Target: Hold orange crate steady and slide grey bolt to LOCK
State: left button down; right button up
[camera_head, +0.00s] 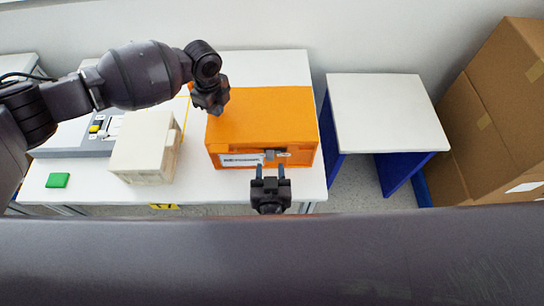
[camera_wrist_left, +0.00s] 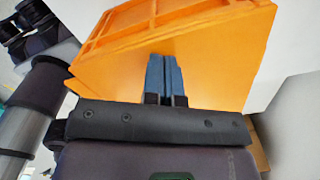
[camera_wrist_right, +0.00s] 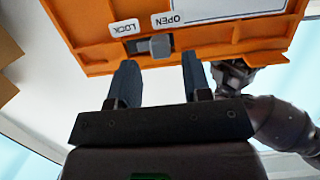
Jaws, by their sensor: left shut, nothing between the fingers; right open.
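The orange crate (camera_head: 262,118) sits on the white table; it also shows in the left wrist view (camera_wrist_left: 215,55) and right wrist view (camera_wrist_right: 90,25). Its front carries the grey bolt (camera_wrist_right: 160,45) in a short slot, nearer the OPEN label (camera_wrist_right: 168,19) than the LOCK label (camera_wrist_right: 125,28). My left gripper (camera_head: 214,108) is shut and empty at the crate's left side; its fingertips (camera_wrist_left: 165,58) lie close against the orange wall, though contact is unclear. My right gripper (camera_head: 270,168) is open before the crate's front, its fingertips (camera_wrist_right: 158,62) on either side of the bolt, apparently not gripping it.
A cream-coloured box (camera_head: 145,147) stands left of the crate, with a green block (camera_head: 58,180) further left. A white-topped blue stand (camera_head: 388,112) is to the right, across a gap. Cardboard boxes (camera_head: 495,110) stand at far right.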

jog(key=shift+w+f, duration=0.2)
jog(key=shift+w, duration=0.8)
grip_shut()
